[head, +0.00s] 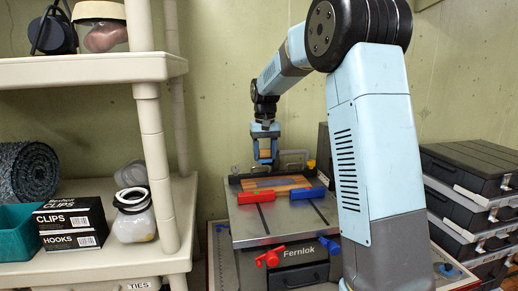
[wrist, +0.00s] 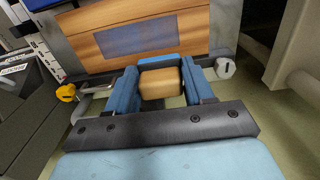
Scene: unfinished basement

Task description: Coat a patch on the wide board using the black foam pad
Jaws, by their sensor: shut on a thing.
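The wide board (head: 299,181) is brown wood and lies on the grey bench top. A blue-grey patch (head: 270,183) covers part of it. In the wrist view the board (wrist: 189,31) and its patch (wrist: 135,40) are at the top. My gripper (head: 265,157) is above the far part of the bench top, near the board's back edge. Its blue fingers are shut on a tan block (wrist: 160,82), which looks like the pad's handle. I cannot make out black foam under it; that side is hidden in the wrist view.
A red clamp bar (head: 255,196) and a blue one (head: 308,192) sit along the board's near side. Red and blue handles are on the bench front. A cream shelf (head: 90,68) with boxes and jars stands left. Stacked black cases (head: 470,190) stand right.

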